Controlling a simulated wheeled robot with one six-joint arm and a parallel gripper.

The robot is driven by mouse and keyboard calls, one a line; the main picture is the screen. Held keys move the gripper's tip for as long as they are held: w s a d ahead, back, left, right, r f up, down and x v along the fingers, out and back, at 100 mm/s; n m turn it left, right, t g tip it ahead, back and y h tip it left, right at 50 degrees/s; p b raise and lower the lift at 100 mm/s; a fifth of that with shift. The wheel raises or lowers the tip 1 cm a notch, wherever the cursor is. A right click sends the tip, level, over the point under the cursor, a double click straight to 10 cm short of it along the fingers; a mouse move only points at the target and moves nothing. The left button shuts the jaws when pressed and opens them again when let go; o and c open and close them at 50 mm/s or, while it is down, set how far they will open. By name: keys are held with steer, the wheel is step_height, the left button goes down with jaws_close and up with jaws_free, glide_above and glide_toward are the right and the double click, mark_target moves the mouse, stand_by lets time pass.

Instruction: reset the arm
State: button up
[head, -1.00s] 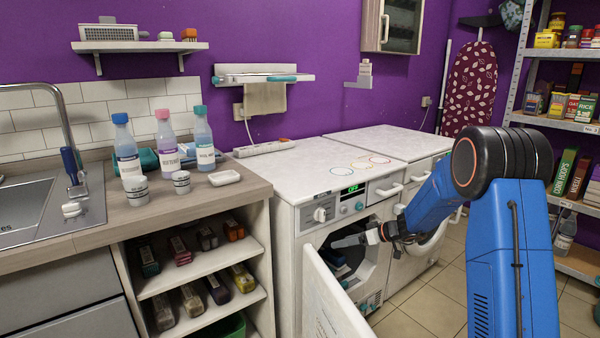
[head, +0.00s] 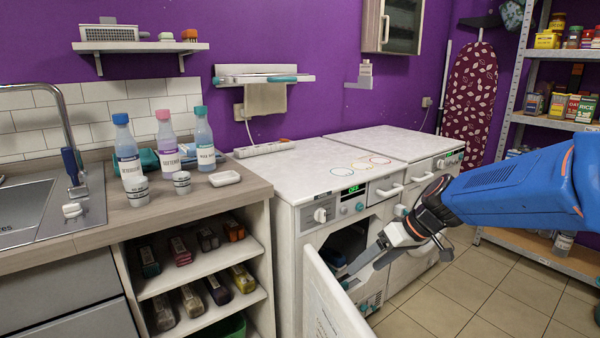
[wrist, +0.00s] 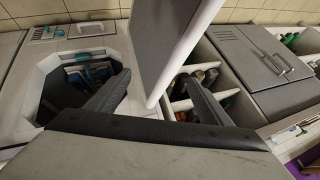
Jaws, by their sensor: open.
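My gripper (head: 358,265) is at the front of the white washing machine (head: 299,222), by its open door (head: 328,300). In the wrist view, my gripper (wrist: 155,77) is open, with its two dark fingers spread apart. The door (wrist: 165,45) shows beyond and between the fingers. I cannot tell whether they touch it. The fingers look empty. The machine's drum opening (wrist: 75,85) is on the left in the wrist view, with blue-green items inside. Part of the opening is hidden behind my gripper in the head view.
A worktop (head: 95,222) with bottles, and open shelves (head: 205,268) below, stand left of the machine. A second white appliance (head: 425,180) stands to the right. A metal rack (head: 517,85) is at the far right. The tiled floor (head: 455,285) is clear in front.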

steer(key=s+d+m+t+h, duration=0.1)
steer(key=s+d+m+h, duration=0.2)
steer(key=s, duration=0.9)
steer(key=s+d+m+t+h, duration=0.1)
steer(key=s+d+m+h, duration=0.1)
steer(key=s+d, duration=0.6)
steer(key=s+h, duration=0.1)
steer(key=s, duration=0.3)
steer(key=shift+f+m, duration=0.15)
steer(key=shift+m, duration=0.25)
steer(key=shift+s, duration=0.1)
